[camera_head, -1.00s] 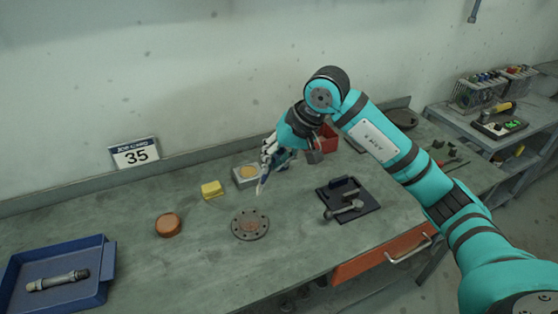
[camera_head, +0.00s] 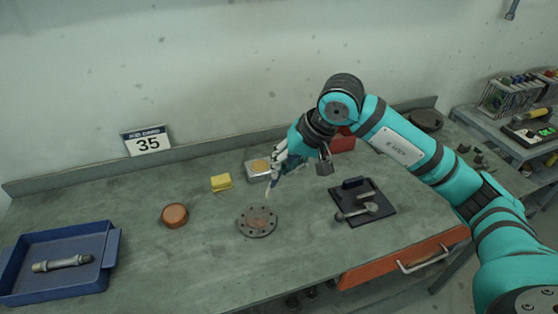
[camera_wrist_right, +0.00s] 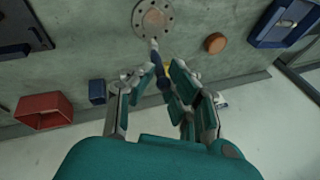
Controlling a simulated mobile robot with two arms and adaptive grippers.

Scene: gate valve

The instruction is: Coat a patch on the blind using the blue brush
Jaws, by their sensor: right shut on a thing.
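The blind (camera_head: 257,222) is a round grey disc with holes around its rim and a brownish middle, lying flat on the bench. It also shows at the top of the wrist view (camera_wrist_right: 154,18). My right gripper (camera_head: 277,167) is shut on the blue brush (camera_wrist_right: 162,82), whose pale tip points down toward the blind. In the wrist view the tip appears at the blind's near edge; I cannot tell whether it touches. The fingers hide part of the brush. My left gripper is not in view.
A tin with tan contents (camera_head: 258,167) and a yellow block (camera_head: 221,182) lie behind the blind. An orange-brown round piece (camera_head: 175,215) and a blue tray (camera_head: 60,262) are left. A dark mat with tools (camera_head: 363,203) and a red bin (camera_head: 342,141) are right.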

